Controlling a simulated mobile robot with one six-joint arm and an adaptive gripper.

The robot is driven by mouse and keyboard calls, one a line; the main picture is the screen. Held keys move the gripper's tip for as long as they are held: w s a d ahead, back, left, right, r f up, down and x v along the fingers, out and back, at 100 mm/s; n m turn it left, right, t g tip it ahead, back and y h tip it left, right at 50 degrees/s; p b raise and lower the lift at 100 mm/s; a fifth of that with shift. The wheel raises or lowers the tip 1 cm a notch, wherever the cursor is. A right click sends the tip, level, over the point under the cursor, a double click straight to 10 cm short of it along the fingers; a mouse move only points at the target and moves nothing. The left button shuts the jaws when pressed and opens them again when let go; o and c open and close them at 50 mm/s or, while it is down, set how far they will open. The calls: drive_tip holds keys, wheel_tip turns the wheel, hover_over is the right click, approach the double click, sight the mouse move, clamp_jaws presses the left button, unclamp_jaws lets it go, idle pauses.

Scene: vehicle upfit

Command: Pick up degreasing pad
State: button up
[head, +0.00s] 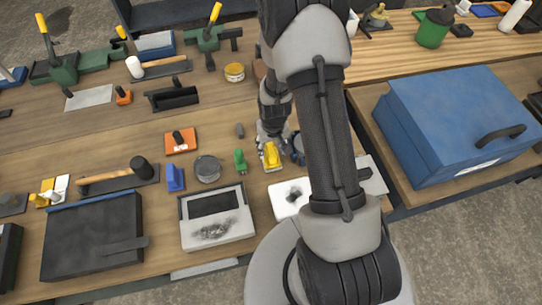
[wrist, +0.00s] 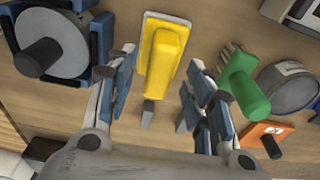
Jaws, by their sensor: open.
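A yellow block-shaped pad (head: 271,156), which looks like the degreasing pad though no label shows, lies on the wooden bench. In the wrist view this yellow pad (wrist: 165,50) has a raised grip on a flat yellow base with a pale edge. My gripper (head: 277,138) is above the bench right by the pad, pointing down. In the wrist view my gripper (wrist: 159,75) is open, with the pad between and slightly beyond its blue-padded fingers. Nothing is held. In the head view my arm hides part of the bench around it.
Close by are a green brush (head: 240,161), a round grey tin (head: 207,169) and an orange pad with a dark handle (head: 181,141). A blue case (head: 425,120) is at right.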

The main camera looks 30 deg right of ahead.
drive_tip(key=f, duration=0.2)
drive_tip(key=shift+w+f, duration=0.2)
drive_tip(key=shift+f, duration=0.15)
drive_tip(key=shift+c, duration=0.5)
clamp_jaws()
